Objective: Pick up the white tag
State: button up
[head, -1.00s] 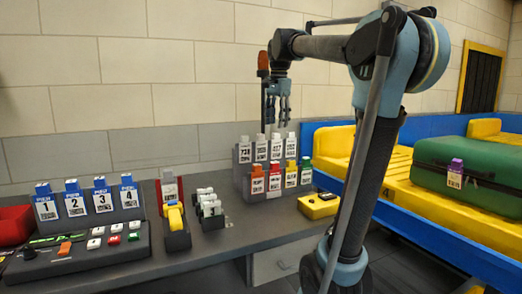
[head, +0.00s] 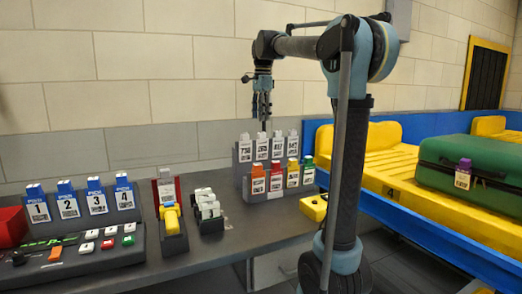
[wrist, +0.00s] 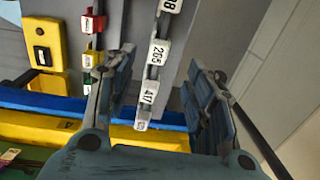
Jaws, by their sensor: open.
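Several white tags with black numbers stand in the upper row of a grey stepped rack (head: 243,182). One reads 265 (head: 262,146), and it also shows in the wrist view (wrist: 158,52). The tag reading 417 (wrist: 149,92) is beside it, and a partly cut-off tag (wrist: 170,5) is at the top edge. My gripper (head: 262,112) points down above the upper row and appears empty. In the wrist view my gripper (wrist: 160,88) has its two fingers spread wide, on either side of the tag row. Contact with a tag cannot be seen.
Coloured tags, including a red one (head: 258,186), fill the rack's lower row. A yellow button box (head: 314,207) is right of the rack. Left are grey holders and blue-topped tags (head: 68,206). A yellow conveyor with a green suitcase (head: 465,165) is at right.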

aim_at(261, 136)
jog(key=f, duration=1)
jog(key=shift+w, duration=0.3)
jog(key=c, duration=1.2)
